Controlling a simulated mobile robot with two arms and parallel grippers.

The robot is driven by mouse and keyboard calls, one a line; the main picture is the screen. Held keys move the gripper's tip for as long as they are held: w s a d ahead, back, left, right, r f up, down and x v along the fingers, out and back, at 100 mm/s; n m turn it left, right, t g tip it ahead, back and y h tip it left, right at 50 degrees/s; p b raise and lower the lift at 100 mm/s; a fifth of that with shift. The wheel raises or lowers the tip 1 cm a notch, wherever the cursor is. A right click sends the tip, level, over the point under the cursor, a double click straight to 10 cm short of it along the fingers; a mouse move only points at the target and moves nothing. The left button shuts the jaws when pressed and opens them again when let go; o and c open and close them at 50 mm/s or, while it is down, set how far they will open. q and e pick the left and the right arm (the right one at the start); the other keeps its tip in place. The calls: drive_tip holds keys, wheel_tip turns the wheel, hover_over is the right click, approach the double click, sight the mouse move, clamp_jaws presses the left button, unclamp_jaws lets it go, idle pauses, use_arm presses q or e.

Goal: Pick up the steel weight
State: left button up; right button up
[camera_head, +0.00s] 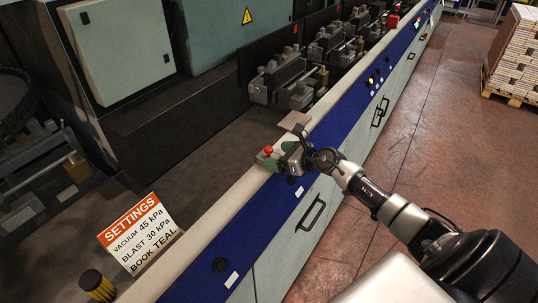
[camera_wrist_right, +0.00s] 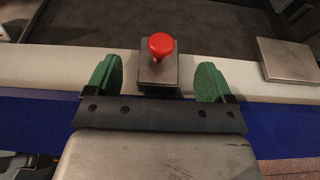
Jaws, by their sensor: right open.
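The steel weight (camera_wrist_right: 158,72) is a small grey metal block with a red knob (camera_wrist_right: 162,45) on top. It stands on the pale ledge of the machine. In the head view the weight (camera_head: 269,154) shows at the tip of my right gripper (camera_head: 283,158), partly hidden by it. In the wrist view my right gripper (camera_wrist_right: 158,82) is open, with one green finger on each side of the weight and gaps between. The weight sits between and slightly beyond the fingers. My left gripper is not in view.
A flat metal plate (camera_wrist_right: 286,60) lies on the ledge to the right, also in the head view (camera_head: 294,121). A settings sign (camera_head: 140,233) and a dark yellow-marked cylinder (camera_head: 97,285) stand at lower left. A pallet stack (camera_head: 515,55) stands far right.

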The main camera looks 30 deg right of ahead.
sight(269, 155)
drive_tip(key=shift+x, duration=1.4)
drive_tip(key=shift+s+r, duration=0.1)
drive_tip(key=c, duration=1.3)
drive_tip(key=shift+c, duration=0.4)
drive_tip(key=shift+d+r, duration=0.1)
drive_tip(key=shift+r, duration=0.05)
